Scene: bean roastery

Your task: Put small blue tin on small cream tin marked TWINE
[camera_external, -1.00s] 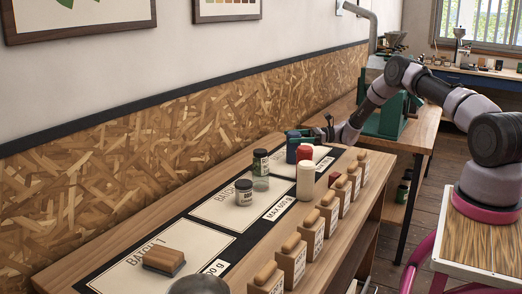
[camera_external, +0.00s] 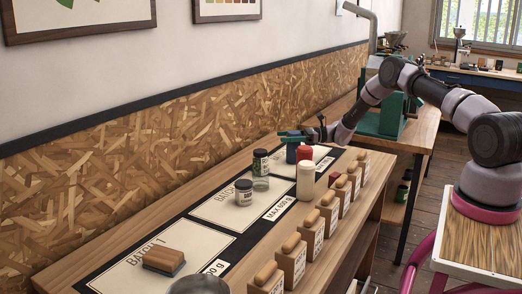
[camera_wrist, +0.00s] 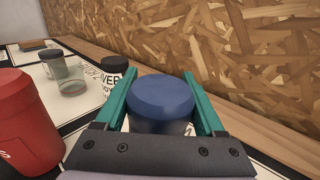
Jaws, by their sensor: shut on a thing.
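The small blue tin (camera_external: 291,154) is at the far end of the bench mat, and its blue lid (camera_wrist: 161,95) fills the middle of the wrist view. My gripper (camera_external: 296,137) is shut on it, with one green finger on each side. Whether its base touches the mat is hidden. A cream tin (camera_external: 306,181) stands upright nearer the front edge of the bench, apart from my gripper. Its marking cannot be read. I do not see it in the wrist view.
A red tin (camera_external: 304,154) stands close to the blue one; a red container (camera_wrist: 24,125) is at the left in the wrist view. Dark-lidded jars (camera_external: 244,192) and a glass (camera_external: 261,184) stand on the mat. Wooden-handled blocks (camera_external: 292,261) line the front edge. The wall is close behind.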

